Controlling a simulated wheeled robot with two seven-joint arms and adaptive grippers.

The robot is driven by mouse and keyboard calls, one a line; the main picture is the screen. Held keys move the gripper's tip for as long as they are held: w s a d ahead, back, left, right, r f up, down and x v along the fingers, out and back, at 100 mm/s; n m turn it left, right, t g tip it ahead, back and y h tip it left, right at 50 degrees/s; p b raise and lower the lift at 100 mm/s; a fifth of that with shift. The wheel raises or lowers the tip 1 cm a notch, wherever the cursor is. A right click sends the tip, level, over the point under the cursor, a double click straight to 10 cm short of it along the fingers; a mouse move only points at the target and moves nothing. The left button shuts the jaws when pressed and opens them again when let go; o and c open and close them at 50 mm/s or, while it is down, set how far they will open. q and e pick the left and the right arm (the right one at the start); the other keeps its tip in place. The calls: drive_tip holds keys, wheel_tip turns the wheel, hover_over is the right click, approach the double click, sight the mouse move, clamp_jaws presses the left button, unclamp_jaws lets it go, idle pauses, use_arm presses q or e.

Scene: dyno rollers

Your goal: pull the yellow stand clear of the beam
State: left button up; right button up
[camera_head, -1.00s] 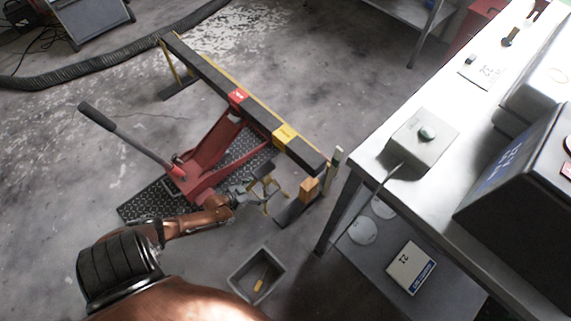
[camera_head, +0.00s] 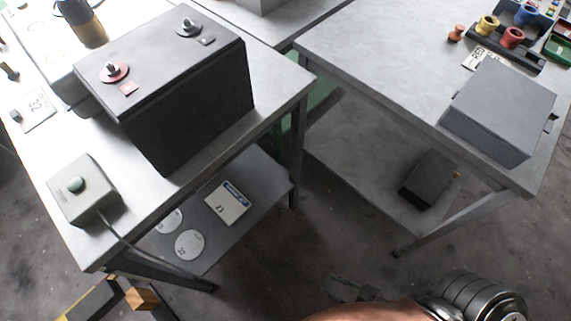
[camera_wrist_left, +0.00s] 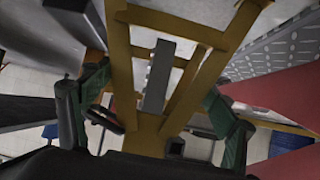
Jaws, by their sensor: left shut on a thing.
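The yellow stand (camera_wrist_left: 185,24) fills the middle of the left wrist view, a yellow frame with a grey post (camera_wrist_left: 158,78) in it. My left gripper (camera_wrist_left: 156,95) is shut on it, with a green-padded finger on each side. My left gripper and the stand are outside the head view. The end of the beam (camera_head: 92,300), dark with a yellow edge, shows at the bottom left of the head view beside an orange block (camera_head: 142,298). Whether the stand is under the beam cannot be told. My right gripper (camera_head: 352,290) is low in the head view; its jaw state is unclear.
Red metal (camera_wrist_left: 285,95) and a patterned dark plate (camera_wrist_left: 280,45) lie close on the right in the left wrist view. One bench (camera_head: 225,135) holds a button box (camera_head: 84,190) and a large black box (camera_head: 190,100). Another bench (camera_head: 380,80) stands right.

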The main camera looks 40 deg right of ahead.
use_arm(q)
drive_tip(key=shift+s+d+f, duration=0.1)
drive_tip(key=shift+s+f, duration=0.1)
drive_tip(key=shift+s, duration=0.75)
drive_tip(key=s, duration=0.6)
drive_tip(key=shift+s+d+p, duration=0.25)
drive_tip(key=shift+d+p, duration=0.1)
drive_tip(key=shift+p, duration=0.05)
drive_tip(key=o, duration=1.8)
drive_tip(key=shift+c, duration=0.2)
drive_tip(key=o, duration=0.4)
drive_tip(key=shift+w+r, duration=0.15)
drive_tip(key=shift+w, duration=0.1)
